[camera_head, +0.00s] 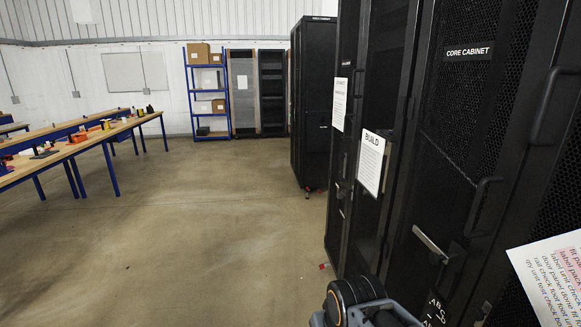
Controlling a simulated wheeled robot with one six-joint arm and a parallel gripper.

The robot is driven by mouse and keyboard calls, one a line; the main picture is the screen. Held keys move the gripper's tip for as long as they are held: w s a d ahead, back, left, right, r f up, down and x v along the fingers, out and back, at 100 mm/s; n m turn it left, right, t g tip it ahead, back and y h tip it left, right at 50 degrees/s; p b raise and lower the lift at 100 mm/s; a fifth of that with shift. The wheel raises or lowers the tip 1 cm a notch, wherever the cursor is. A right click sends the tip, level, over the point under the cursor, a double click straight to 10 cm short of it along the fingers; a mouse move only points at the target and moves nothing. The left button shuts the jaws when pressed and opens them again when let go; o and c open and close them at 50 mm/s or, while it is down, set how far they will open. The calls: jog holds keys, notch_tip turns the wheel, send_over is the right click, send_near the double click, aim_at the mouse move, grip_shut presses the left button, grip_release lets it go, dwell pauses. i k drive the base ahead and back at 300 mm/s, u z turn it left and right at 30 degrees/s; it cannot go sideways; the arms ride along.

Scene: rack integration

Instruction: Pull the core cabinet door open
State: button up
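The core cabinet door (455,125) is a tall black mesh panel at the right, with a white "CORE CABINET" label (469,51) near its top. A black D-shaped handle (484,207) stands out from the panel's right part. A silver lever (431,244) sits lower, to the left of that handle. The door looks shut, but its edges are hard to make out. Part of my arm, a dark joint with an orange ring, shows at the bottom centre, left of and below the lever. My gripper's fingers cannot be made out.
Another black cabinet with a "BUILD" sheet (371,163) stands to the left of the door. A further black rack (313,100) stands beyond it. A printed sheet (553,277) is at the lower right. Workbenches (75,148) line the left. The concrete floor (200,235) between is clear.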

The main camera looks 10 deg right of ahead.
aim_at(458, 281)
jog(key=z, duration=0.5)
jog(key=k, duration=1.05)
jog(key=u, duration=0.65)
jog(key=i, duration=1.3)
jog(key=z, duration=0.3)
